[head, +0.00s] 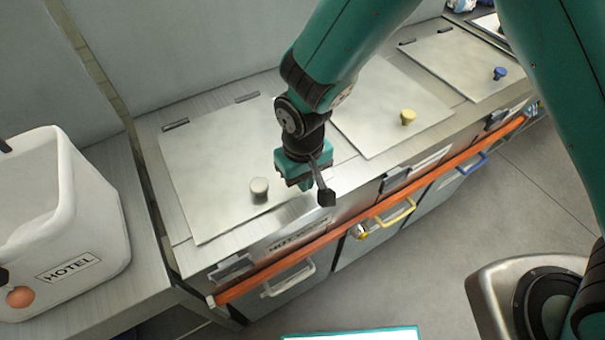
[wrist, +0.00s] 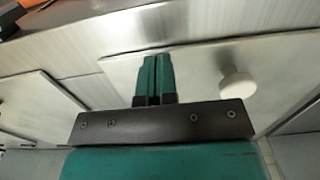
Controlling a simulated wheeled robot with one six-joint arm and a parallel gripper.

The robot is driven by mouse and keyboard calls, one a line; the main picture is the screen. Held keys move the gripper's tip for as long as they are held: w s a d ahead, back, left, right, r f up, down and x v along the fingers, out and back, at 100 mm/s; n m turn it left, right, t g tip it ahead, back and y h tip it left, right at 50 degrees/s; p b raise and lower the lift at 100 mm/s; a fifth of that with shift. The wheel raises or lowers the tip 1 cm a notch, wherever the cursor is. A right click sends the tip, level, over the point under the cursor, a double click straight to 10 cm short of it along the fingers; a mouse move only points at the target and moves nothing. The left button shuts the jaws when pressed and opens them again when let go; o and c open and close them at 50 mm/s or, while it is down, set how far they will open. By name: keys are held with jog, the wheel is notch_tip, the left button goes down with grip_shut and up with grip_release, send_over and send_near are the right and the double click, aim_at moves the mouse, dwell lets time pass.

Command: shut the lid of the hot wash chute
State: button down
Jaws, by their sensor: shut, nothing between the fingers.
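The hot wash chute's lid (head: 215,165) is a pale metal plate with a white knob (head: 259,189) near its front edge. It lies flat over its opening, hinged at the back, above a front label (head: 296,240) that reads HOT. In the wrist view the lid (wrist: 200,62) and white knob (wrist: 237,83) show close by. My gripper (head: 325,196) is just right of the knob, over the lid's front right part. Its fingers (wrist: 154,75) are together with nothing between them. I cannot tell if they touch the lid.
A lid with a yellow knob (head: 408,117) and one with a blue knob (head: 499,73) lie flat to the right. An orange rail (head: 330,234) runs along the counter front. A white HOTEL bag (head: 75,225) stands at left. Open floor (head: 440,240) lies in front.

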notch_tip(320, 180, up, 12)
jog(key=r+b, duration=0.1)
jog(key=s+d+r+n+y, duration=0.1)
jog(key=s+d+r+y, duration=0.3)
jog(key=s+d+r, duration=0.8)
jog(key=shift+s+d+r, duration=0.15)
jog(key=shift+s+d, duration=0.4)
dwell(0.5)
